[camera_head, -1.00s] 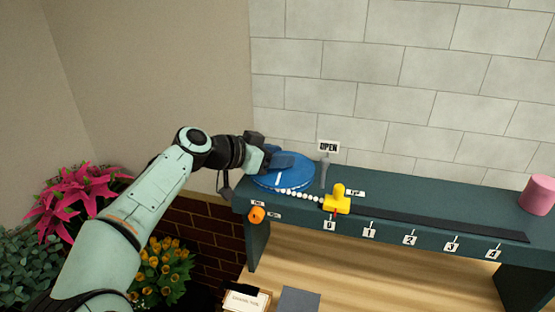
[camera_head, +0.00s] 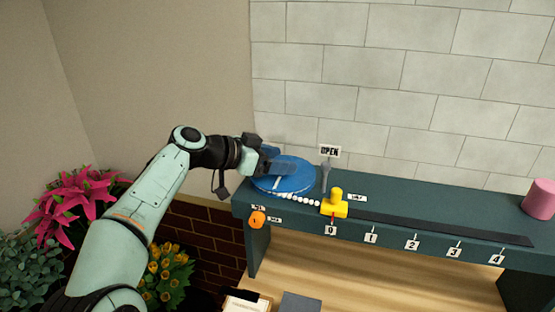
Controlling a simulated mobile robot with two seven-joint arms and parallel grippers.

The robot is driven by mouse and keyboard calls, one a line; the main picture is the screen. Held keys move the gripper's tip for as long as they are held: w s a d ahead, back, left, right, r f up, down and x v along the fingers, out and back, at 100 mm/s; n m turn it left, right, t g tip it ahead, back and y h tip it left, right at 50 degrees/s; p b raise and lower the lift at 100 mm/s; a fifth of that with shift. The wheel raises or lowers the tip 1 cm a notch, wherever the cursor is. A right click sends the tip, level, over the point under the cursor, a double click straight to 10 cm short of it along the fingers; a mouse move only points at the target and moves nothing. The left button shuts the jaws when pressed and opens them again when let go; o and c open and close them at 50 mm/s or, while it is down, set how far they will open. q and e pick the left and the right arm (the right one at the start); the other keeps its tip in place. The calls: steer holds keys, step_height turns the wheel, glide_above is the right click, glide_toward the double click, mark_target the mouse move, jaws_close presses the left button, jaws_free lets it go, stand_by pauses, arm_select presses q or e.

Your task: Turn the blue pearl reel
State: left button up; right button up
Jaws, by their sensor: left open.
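The blue pearl reel (camera_head: 296,182) is a flat round disc with a white stripe, lying at the left end of the dark green shelf. A string of white pearls (camera_head: 304,199) runs from its front edge to a yellow slider (camera_head: 334,205) beside the mark 0. My left gripper (camera_head: 285,165) is over the back left part of the reel, its dark fingers covering part of the disc. It is open. I cannot tell whether the fingers touch the reel. My right gripper is not in view.
A grey post (camera_head: 326,177) with an OPEN sign (camera_head: 330,151) stands just right of the reel. An orange knob (camera_head: 257,219) sits on the shelf's front. A dark track (camera_head: 440,227) with number marks runs right, clear of objects. A pink cylinder (camera_head: 539,199) stands far right.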

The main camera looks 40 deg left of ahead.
arm_select(q)
steer(key=v, duration=1.3)
